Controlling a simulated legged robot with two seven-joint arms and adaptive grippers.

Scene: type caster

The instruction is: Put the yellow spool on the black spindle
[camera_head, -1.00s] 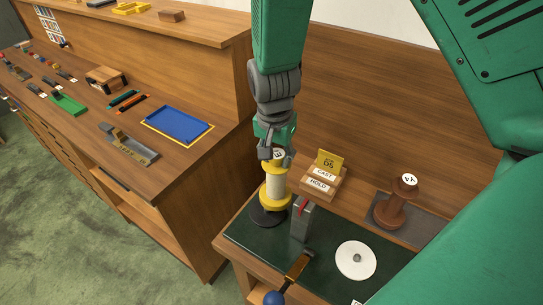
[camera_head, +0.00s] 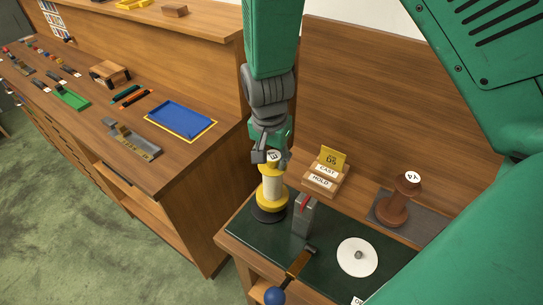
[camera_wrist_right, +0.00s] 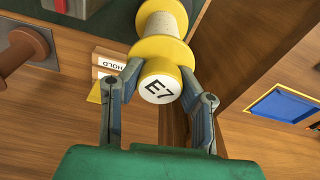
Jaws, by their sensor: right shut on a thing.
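The yellow spool (camera_head: 272,185), with yellow flanges, a pale middle and a round white E7 label on its end, is held upright by its top. It also shows in the right wrist view (camera_wrist_right: 165,45). My right gripper (camera_head: 270,155) is shut on the spool's top end; its two fingers (camera_wrist_right: 160,85) are on either side of the labelled end. The round black base (camera_head: 267,215) of the black spindle shows directly under the lower yellow flange. The spindle's post is hidden, so I cannot tell whether it is inside the spool. My left gripper is not in view.
A card holder (camera_head: 326,180) and a brown spool (camera_head: 395,208) stand behind. A blue tray (camera_head: 180,121) lies on the left bench.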

